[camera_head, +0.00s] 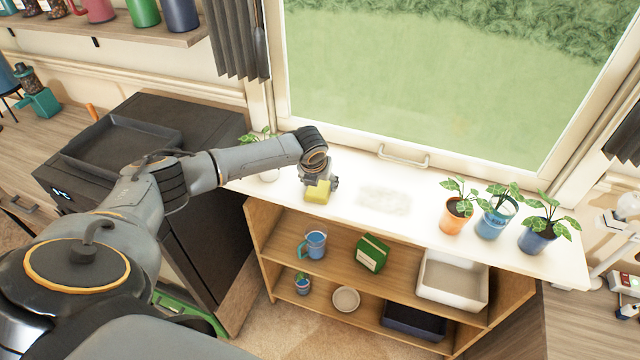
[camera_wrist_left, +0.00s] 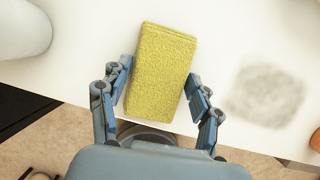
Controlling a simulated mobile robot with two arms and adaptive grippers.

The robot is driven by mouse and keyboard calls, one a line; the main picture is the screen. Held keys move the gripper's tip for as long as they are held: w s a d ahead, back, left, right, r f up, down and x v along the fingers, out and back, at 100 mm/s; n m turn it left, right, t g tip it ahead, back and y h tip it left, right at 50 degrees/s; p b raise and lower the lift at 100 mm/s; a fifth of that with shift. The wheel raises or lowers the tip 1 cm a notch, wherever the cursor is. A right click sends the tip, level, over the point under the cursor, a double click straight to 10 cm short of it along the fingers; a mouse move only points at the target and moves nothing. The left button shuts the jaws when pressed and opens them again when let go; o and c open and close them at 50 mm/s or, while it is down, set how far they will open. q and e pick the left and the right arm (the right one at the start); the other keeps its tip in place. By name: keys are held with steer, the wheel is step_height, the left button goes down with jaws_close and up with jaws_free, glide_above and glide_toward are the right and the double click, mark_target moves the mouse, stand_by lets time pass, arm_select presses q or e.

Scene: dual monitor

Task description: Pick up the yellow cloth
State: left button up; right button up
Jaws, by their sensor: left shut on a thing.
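The yellow cloth (camera_head: 318,192) is a thick, rough-textured block at the left part of the white windowsill top. In the left wrist view the cloth (camera_wrist_left: 160,72) lies lengthwise between the two fingers of my left gripper (camera_wrist_left: 158,88), which press on its long sides. In the head view my left gripper (camera_head: 321,180) is over the cloth, and I cannot tell whether the cloth touches the sill or is just above it. My right gripper is not in view.
A grey smudge (camera_head: 385,199) marks the sill (camera_head: 425,222) right of the cloth. Several potted plants stand further right, including an orange pot (camera_head: 456,216). A white pot (camera_wrist_left: 22,30) is close on the left. Shelves below hold a blue mug (camera_head: 314,245) and a green box (camera_head: 371,254).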

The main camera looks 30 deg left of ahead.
mark_target(320, 185)
arm_select(q)
steer(key=shift+r, duration=0.15)
steer(key=shift+r, duration=0.2)
step_height(320, 185, up, 3)
steer(key=shift+d+f+b, duration=0.1)
steer(key=shift+b, duration=0.7)
steer(key=s+d+r+b, duration=0.2)
steer(key=s+d+r, duration=0.7)
steer(key=d, duration=0.1)
steer(key=shift+s+d+r, duration=0.15)
steer(key=shift+r, duration=0.15)
